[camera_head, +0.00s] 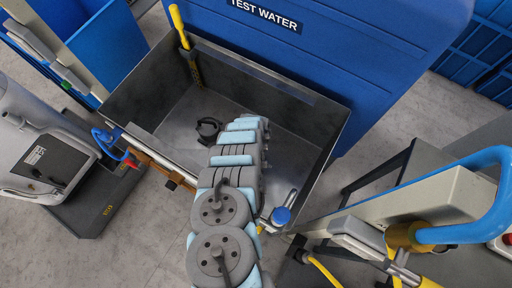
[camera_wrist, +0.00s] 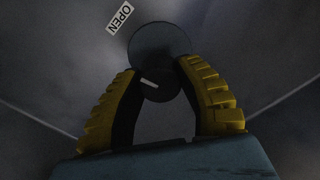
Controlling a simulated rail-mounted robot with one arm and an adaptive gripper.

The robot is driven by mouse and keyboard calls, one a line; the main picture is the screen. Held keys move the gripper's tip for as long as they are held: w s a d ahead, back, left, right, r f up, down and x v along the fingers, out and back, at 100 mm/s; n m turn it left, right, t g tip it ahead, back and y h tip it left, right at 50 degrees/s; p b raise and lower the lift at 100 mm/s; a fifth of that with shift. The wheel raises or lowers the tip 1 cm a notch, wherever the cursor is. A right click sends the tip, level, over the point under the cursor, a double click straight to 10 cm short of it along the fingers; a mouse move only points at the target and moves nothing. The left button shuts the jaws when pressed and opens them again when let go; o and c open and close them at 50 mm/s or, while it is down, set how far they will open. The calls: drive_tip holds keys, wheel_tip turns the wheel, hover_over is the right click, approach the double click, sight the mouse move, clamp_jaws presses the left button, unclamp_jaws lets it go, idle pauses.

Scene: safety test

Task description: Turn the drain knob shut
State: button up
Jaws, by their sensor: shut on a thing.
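In the wrist view, a dark round knob (camera_wrist: 157,92) with a short white mark sits at the lower edge of a grey disc (camera_wrist: 158,45). An "OPEN" label (camera_wrist: 120,17) is beside the disc at upper left. The white mark slants and does not point straight at the label. My gripper (camera_wrist: 158,68) has its yellow-and-black fingers on either side of the knob and is shut on it. In the head view my arm reaches over the grey metal tank (camera_head: 335,130); the knob and fingertips are hidden there.
A black ring-shaped fitting (camera_head: 208,129) lies on the tank floor left of my arm. A yellow-handled tool (camera_head: 179,27) stands at the tank's back left corner. A blue-topped valve (camera_head: 281,215) is at the front rim. A blue "TEST WATER" container (camera_head: 330,50) stands behind.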

drive_tip(key=n+p, duration=0.1)
drive_tip(key=n, duration=0.2)
drive_tip(key=shift+n+p, duration=0.3)
drive_tip(key=shift+p, duration=0.1)
drive_tip(key=n, duration=0.3)
drive_tip(key=shift+f+n+p, duration=0.1)
drive_tip(key=shift+n+p, duration=0.2)
drive_tip(key=shift+p, duration=0.1)
clamp_jaws()
drive_tip(key=shift+n, duration=3.9)
drive_tip(key=o, duration=1.2)
unclamp_jaws()
drive_tip(key=shift+o, duration=0.2)
